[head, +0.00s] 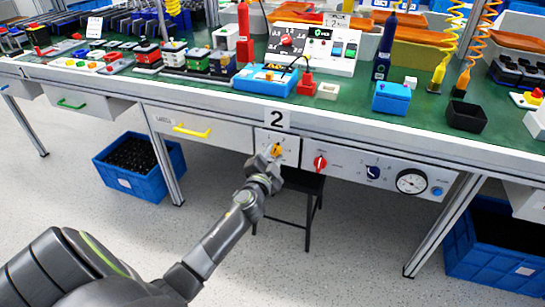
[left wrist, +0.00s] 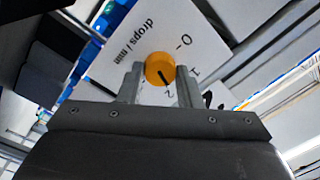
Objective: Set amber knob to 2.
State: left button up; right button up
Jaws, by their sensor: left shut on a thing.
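The amber knob (head: 276,149) sits on a white panel (head: 291,147) below the bench edge, under the "2" sign. In the left wrist view the round amber knob (left wrist: 159,68) is between the two grey fingers of my left gripper (left wrist: 158,80), which is shut on it. The dark line on the knob slants to the lower right, towards the printed "2" near the fingers. "0", "1" and "drops / min" are also printed on the panel. In the head view my left gripper (head: 269,161) reaches the knob from below and partly covers the panel. My right gripper is out of view.
Right of the amber knob are a red knob (head: 320,162), a dark blue knob (head: 373,172), a round gauge (head: 411,181) and a blue button (head: 437,191). A yellow-handled drawer (head: 215,134) is to the left. A dark stool (head: 309,187) stands underneath.

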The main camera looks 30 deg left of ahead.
pick_arm(q)
jog(key=shift+m, duration=0.9)
jog(key=shift+f, duration=0.1)
jog(key=shift+m, duration=0.4)
jog(key=o, duration=1)
jog(key=shift+c, duration=0.2)
